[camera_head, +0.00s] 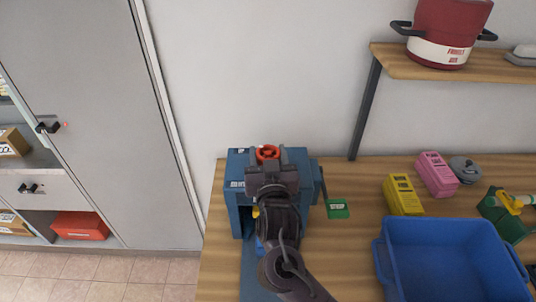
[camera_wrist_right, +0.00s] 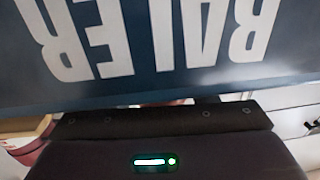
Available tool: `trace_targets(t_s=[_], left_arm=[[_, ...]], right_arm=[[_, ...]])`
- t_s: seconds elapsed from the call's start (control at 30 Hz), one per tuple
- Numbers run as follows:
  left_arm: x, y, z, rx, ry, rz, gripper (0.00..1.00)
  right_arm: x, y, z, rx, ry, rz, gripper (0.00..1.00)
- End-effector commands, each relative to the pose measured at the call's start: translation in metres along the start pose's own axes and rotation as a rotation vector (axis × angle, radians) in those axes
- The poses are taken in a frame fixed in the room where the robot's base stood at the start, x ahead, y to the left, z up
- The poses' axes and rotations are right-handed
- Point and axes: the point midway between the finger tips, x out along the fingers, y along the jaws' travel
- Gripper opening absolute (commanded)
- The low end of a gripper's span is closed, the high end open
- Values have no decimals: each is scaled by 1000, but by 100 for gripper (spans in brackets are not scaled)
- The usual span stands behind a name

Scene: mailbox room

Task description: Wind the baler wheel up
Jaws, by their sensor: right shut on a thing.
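The blue baler (camera_head: 236,205) stands at the left end of the wooden bench. Its red wheel (camera_head: 268,152) is on top. My right gripper (camera_head: 268,160) is over the baler's top and shut on the red wheel; its fingers and wrist hide part of the wheel. In the right wrist view, the baler's dark blue face (camera_wrist_right: 160,85) with upside-down white letters fills the upper part, and the fingertips cannot be seen. My left gripper is not in view.
A green card (camera_head: 338,209) lies right of the baler. A blue bin (camera_head: 455,262), a yellow box (camera_head: 403,195) and a pink box (camera_head: 437,174) are on the bench. A shelf (camera_head: 420,62) holds a red pot (camera_head: 449,30). A grey cabinet (camera_head: 90,110) stands left.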

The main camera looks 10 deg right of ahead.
Motion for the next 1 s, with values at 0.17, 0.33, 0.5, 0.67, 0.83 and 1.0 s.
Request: trace_targets(t_s=[0.17,0.33,0.5,0.67,0.83,1.0], left_arm=[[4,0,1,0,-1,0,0],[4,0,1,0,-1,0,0],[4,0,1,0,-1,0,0],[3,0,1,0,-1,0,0],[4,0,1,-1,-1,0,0],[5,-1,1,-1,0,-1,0]], right_arm=[[0,1,-1,-1,2,-85,29],[0,0,-2,0,1,-102,29],[0,0,-2,0,1,-101,29],[0,0,-2,0,1,-101,70],[0,0,-1,0,0,-101,73],[-3,0,0,0,-1,-101,73]])
